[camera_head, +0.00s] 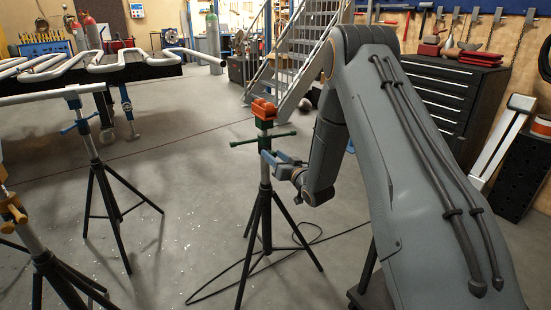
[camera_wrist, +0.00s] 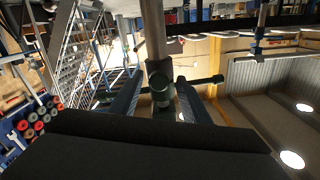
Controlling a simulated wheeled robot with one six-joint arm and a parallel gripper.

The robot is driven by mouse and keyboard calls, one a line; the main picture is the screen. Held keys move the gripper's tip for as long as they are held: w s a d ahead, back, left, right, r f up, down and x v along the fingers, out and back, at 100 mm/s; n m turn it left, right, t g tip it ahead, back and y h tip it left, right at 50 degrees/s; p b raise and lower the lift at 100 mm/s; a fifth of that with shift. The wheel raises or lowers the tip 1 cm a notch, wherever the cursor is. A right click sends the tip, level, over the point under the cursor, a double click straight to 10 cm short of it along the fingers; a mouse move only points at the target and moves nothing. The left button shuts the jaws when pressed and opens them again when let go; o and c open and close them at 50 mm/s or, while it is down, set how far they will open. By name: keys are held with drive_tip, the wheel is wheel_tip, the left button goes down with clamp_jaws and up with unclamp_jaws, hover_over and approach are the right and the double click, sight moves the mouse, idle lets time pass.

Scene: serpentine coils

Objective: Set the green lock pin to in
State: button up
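A black tripod stand (camera_head: 262,220) with an orange-red head (camera_head: 264,109) stands upright in the middle of the head view. A green lock pin (camera_head: 277,136) crosses its post below the head, sticking out on both sides. In the wrist view, the dark green collar and pin (camera_wrist: 205,80) sit on the grey post. My gripper (camera_head: 268,158) is at the post, just below the pin. In the wrist view its two blue fingers (camera_wrist: 160,98) stand apart, one on each side of the collar's front knob. I cannot tell whether they touch it.
More tripod stands (camera_head: 99,180) are at the left, one bearing a pale pipe. A table with serpentine coils (camera_head: 125,60) is behind them. A black cable (camera_head: 320,238) lies on the floor by the tripod. Stairs (camera_head: 300,50) and a dark drawer cabinet (camera_head: 440,95) stand behind.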

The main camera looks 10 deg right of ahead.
drive_tip(key=v, duration=0.8)
idle(0.4)
drive_tip(key=s+r+g+h+p, duration=0.2)
drive_tip(key=s+r+g+p, duration=0.1)
drive_tip(key=s, duration=1.1)
drive_tip(key=s+a+r+g+h+p, duration=0.1)
drive_tip(key=s+r+g+p, duration=0.2)
drive_tip(key=s, duration=1.1)
drive_tip(key=s+a+r+g+h+p, duration=0.1)
drive_tip(key=s+r+g+p, duration=0.3)
drive_tip(key=s+g, duration=0.7)
wheel_tip(320, 180, up, 3)
drive_tip(key=s+h, duration=0.1)
drive_tip(key=s, duration=0.1)
drive_tip(key=shift+s+f+m+h, duration=0.2)
drive_tip(key=shift+s+m+h, duration=0.1)
drive_tip(key=shift+s, duration=0.1)
drive_tip(key=shift+a, duration=0.15)
